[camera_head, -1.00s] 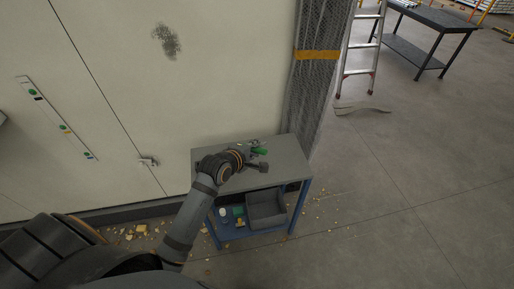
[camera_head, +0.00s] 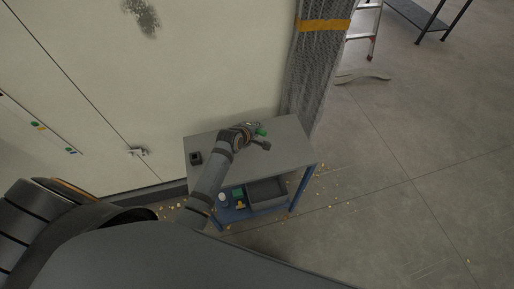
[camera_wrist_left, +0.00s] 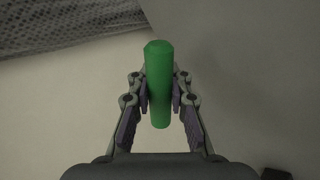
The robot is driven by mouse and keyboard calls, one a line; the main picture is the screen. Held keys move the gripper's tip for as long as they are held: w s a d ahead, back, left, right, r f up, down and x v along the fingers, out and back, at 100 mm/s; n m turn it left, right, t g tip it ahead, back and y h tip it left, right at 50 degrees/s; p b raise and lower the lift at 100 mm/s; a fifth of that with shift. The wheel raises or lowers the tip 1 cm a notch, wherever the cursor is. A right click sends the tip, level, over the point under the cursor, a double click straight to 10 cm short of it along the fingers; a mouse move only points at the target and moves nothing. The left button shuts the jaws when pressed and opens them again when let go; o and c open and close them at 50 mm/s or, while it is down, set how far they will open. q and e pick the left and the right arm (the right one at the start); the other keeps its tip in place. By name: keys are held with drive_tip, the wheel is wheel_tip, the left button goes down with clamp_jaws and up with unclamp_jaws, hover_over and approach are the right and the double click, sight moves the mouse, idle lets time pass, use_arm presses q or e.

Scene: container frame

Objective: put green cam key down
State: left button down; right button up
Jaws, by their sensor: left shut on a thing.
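The green cam key (camera_wrist_left: 159,90) is a plain green cylinder between the two fingers of my left gripper (camera_wrist_left: 160,95) in the left wrist view. The gripper is shut on it. In the head view the green key (camera_head: 261,132) shows as a small green piece at the tip of my left gripper (camera_head: 256,131), over the back part of the grey table top (camera_head: 290,150). I cannot tell whether the key touches the top. My right gripper is not in view.
A small black block (camera_head: 195,158) stands at the table's left end. The lower shelf holds a grey bin (camera_head: 266,193) and several small items. A cream wall (camera_head: 220,70) and a mesh-wrapped column (camera_head: 318,70) stand behind. The table's right part is clear.

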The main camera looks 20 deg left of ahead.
use_arm(q)
drive_tip(key=f+b, duration=0.7)
drive_tip(key=shift+w+a+f, duration=0.1)
drive_tip(key=shift+w+a, duration=0.05)
drive_tip(key=shift+w, duration=0.05)
drive_tip(key=shift+f+b, duration=0.35)
drive_tip(key=shift+f, duration=0.5)
drive_tip(key=shift+w+a+f, duration=0.1)
drive_tip(key=shift+w+f, duration=0.1)
drive_tip(key=shift+f, duration=0.05)
drive_tip(key=shift+s+r, duration=0.1)
drive_tip(key=c, duration=1.4)
unclamp_jaws()
